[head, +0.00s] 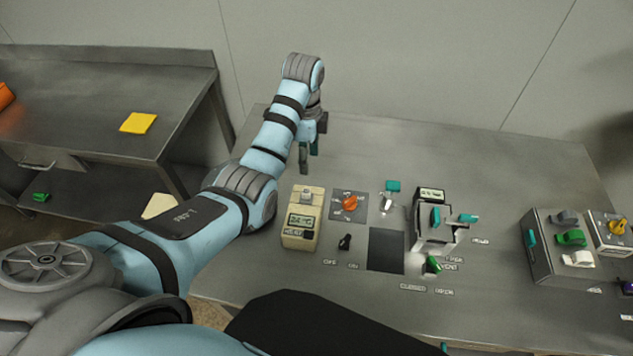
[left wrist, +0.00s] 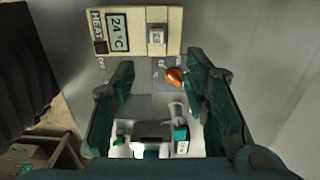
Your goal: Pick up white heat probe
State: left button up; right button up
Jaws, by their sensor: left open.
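A cream-white box labelled HEAT (head: 297,240) stands on the steel bench, with a display and a small pale block (head: 306,195) at its far end. No other thing is clearly a heat probe. In the left wrist view the box (left wrist: 134,14) is at the top, its display reads 24 °C, and the pale block (left wrist: 157,35) shows beside it. My left gripper (head: 310,147) points down over the bench beyond the box, apart from it. Its fingers (left wrist: 160,75) are open and empty. My right gripper is out of view.
Right of the box are an orange knob (head: 350,203), a black switch (head: 345,242), a dark square panel (head: 386,250) and a grey device with teal parts (head: 425,230). A grey switch box (head: 540,255) stands farther right. The back of the bench (head: 430,150) is clear.

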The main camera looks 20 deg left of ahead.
pick_arm(q)
jog(key=b, duration=0.1)
send_near(306, 191)
jog(key=w, duration=0.1)
jog(key=f, duration=0.2)
jog(key=s+f, duration=0.1)
jog(key=f, duration=0.3)
jog(key=shift+s+d, duration=0.2)
jog(key=shift+s, duration=0.05)
jog(key=f, duration=0.1)
jog(key=f+b, duration=0.1)
jog(key=f, duration=0.2)
jog(key=shift+w+a+f, duration=0.15)
jog(key=shift+w+f, duration=0.2)
jog(key=shift+w, duration=0.05)
jog(key=shift+s+r, duration=0.2)
jog(key=shift+s, duration=0.05)
jog(key=c, duration=0.5)
grip_shut()
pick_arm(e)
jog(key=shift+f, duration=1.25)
